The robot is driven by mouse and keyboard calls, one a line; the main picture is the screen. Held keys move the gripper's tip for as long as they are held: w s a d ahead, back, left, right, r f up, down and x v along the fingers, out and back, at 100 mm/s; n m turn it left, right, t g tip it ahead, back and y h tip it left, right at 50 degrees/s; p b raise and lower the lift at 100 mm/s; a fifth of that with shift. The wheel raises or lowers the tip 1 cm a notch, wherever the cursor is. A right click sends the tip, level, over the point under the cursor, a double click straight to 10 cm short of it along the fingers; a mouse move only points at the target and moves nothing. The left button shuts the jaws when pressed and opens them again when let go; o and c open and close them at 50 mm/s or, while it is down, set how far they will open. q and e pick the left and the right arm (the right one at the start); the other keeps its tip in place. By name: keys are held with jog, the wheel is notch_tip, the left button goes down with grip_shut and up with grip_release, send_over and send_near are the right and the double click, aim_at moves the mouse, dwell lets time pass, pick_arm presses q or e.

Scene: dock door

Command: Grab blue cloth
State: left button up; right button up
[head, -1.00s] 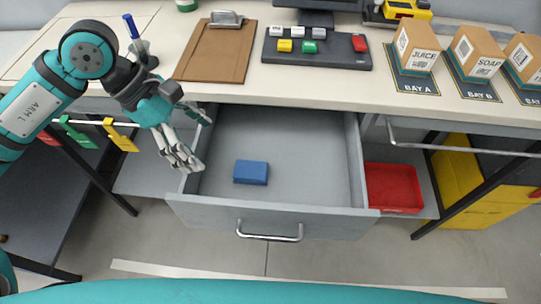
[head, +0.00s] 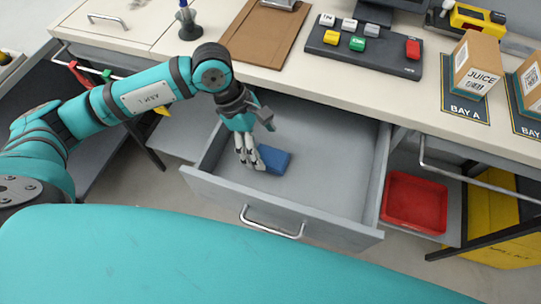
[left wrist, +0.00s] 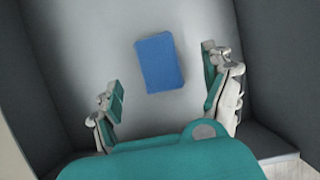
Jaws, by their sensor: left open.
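The blue cloth (head: 274,160) is a small folded block lying flat on the floor of the open grey drawer (head: 330,155), towards its left side. In the left wrist view the cloth (left wrist: 159,62) lies ahead of the fingertips, between the lines of the two fingers. My left gripper (head: 250,162) is inside the drawer just left of the cloth, pointing down. In the left wrist view my left gripper (left wrist: 163,78) has its fingers wide apart with nothing between them. In the head view its fingers overlap the cloth's left edge; I cannot tell whether they touch it. My right gripper is out of view.
The drawer's left wall (head: 212,145) and front panel (head: 290,205) rise around the gripper. The worktop above carries a clipboard (head: 262,35), a button panel (head: 365,55) and a JUICE box (head: 474,68). A red tray (head: 415,203) sits right of the drawer.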

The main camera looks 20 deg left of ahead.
aim_at(270, 156)
pick_arm(q)
jog(key=shift+d+f, duration=0.1)
jog(key=shift+f, duration=0.25)
jog(key=p+x, duration=0.1)
jog(key=x, duration=0.2)
jog(key=shift+w+f, duration=0.15)
jog(key=shift+f, duration=0.2)
jog(key=shift+d+f, duration=0.15)
jog(key=shift+f, duration=0.3)
jog(key=c, duration=1.1)
jog(key=shift+c, duration=0.3)
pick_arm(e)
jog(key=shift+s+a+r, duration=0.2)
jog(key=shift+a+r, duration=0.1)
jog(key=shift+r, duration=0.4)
